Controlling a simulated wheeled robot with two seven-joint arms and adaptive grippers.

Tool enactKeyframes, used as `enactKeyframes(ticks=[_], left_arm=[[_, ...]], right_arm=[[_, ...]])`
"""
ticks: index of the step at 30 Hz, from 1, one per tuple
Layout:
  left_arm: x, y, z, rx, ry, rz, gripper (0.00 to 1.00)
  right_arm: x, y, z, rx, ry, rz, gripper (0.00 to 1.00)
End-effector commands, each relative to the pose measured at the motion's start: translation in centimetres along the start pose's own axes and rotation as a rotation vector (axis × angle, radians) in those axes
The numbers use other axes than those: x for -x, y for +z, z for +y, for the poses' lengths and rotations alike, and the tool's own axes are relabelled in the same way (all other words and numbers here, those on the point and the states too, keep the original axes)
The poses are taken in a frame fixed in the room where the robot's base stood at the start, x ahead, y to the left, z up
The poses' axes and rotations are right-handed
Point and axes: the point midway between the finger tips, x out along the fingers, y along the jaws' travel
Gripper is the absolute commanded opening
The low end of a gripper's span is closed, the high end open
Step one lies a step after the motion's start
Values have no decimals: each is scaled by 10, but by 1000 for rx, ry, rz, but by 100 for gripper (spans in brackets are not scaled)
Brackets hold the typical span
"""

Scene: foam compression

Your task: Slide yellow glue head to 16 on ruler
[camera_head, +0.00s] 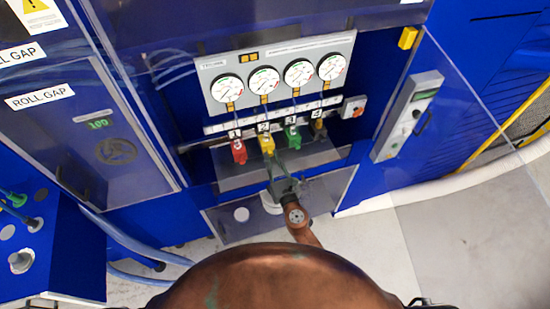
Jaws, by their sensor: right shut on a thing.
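The yellow glue head (266,145) hangs on a horizontal rail under the gauges, below the label 2. A long pale strip (215,129) that looks like the ruler runs along just above the heads; its marks are too small to read. My right gripper (272,158) reaches up from below and is shut on the yellow glue head. The fingers cover the head's lower part. My left gripper is not in view.
A red head (239,151) is left of the yellow one, under label 1. Several round gauges stand on a grey panel (280,98) above. A control box (408,115) is at right.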

Motion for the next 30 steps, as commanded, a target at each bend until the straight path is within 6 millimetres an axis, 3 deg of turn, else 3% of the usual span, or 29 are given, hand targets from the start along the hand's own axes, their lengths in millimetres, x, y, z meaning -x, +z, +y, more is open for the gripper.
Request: enactKeyframes(ticks=[4, 10, 17, 18, 25, 30], left_arm=[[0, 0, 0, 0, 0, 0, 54], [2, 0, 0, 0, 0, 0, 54], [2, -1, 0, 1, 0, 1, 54], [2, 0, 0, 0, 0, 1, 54], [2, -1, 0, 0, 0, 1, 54], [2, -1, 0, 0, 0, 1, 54]], right_arm=[[0, 0, 2, 0, 0, 0, 0], [0, 1, 25, -2, 2, 0, 0], [0, 0, 26, -1, 1, 0, 0], [0, 0, 26, -1, 1, 0, 18], [0, 0, 25, 0, 0, 0, 34], [0, 0, 25, 0, 0, 0, 34]])
